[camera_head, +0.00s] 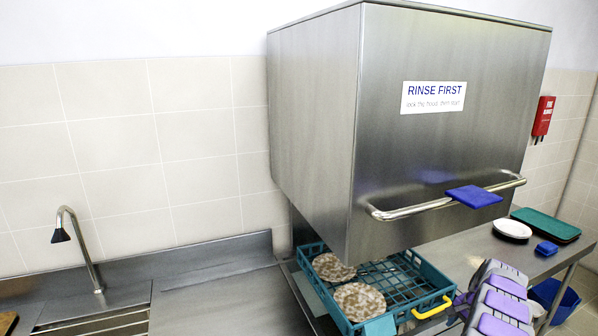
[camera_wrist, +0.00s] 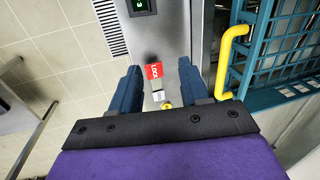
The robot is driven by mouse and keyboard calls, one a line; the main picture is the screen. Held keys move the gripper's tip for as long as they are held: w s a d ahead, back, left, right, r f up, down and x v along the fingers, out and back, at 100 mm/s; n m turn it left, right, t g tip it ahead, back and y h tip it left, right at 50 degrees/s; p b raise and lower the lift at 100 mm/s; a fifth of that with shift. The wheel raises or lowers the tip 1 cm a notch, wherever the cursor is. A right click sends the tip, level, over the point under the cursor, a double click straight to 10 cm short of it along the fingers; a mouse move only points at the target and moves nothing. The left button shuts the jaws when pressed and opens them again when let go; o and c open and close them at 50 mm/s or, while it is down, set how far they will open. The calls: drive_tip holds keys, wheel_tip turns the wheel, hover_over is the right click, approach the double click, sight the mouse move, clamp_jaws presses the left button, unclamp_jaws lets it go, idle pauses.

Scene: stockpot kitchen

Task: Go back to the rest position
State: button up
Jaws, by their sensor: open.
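My gripper (camera_wrist: 160,82) is open in the wrist view, its two blue fingers apart with nothing held between them. It points at the steel front of the machine, where a red tag (camera_wrist: 153,71) with white lettering shows between the fingers. In the head view my purple and grey arm is at the lower right; the fingers cannot be made out there. The large steel hood (camera_head: 445,160) with its "RINSE FIRST" label stands above a teal rack (camera_head: 397,258). The rack holds two brown-stained plates (camera_head: 359,301) and has a yellow handle (camera_head: 432,307), also at the right of the wrist view (camera_wrist: 228,60).
A blue pad (camera_head: 473,197) lies on the hood's handle bar. On the right counter are a white plate (camera_head: 512,229), a blue block (camera_head: 546,248) and a green tray (camera_head: 545,224). A faucet (camera_head: 75,235) stands at the left. The steel counter (camera_head: 225,295) left of the rack is clear.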

drive_tip(key=s+a+r+n+g+y+b, duration=0.1)
drive_tip(key=s+a+r+n, duration=0.25)
drive_tip(key=a+r, duration=0.45)
drive_tip(key=s+a+r+n+b, duration=0.15)
drive_tip(key=s+a+r, duration=0.3)
drive_tip(key=a, duration=0.65)
drive_tip(key=s+a+r+n+g+y, duration=0.1)
drive_tip(key=s+a+r+n, duration=0.3)
drive_tip(key=a, duration=0.6)
drive_tip(key=s+a+r+n+h+b, duration=0.1)
drive_tip(key=s+a, duration=0.2)
drive_tip(key=s, duration=0.3)
drive_tip(key=s+a+r+g, duration=0.1)
drive_tip(key=s+a, duration=0.1)
drive_tip(key=s, duration=0.4)
drive_tip(key=s+a+r+n+h+b, duration=0.1)
drive_tip(key=s+a, duration=0.2)
drive_tip(key=s, duration=0.3)
drive_tip(key=s+f+n+g+h+b, duration=0.1)
drive_tip(key=s+f+n, duration=0.1)
drive_tip(key=s, duration=1.5)
drive_tip(key=shift+s+a+f+n, duration=0.2)
drive_tip(key=shift+f+n, duration=0.1)
drive_tip(key=shift+f, duration=0.45)
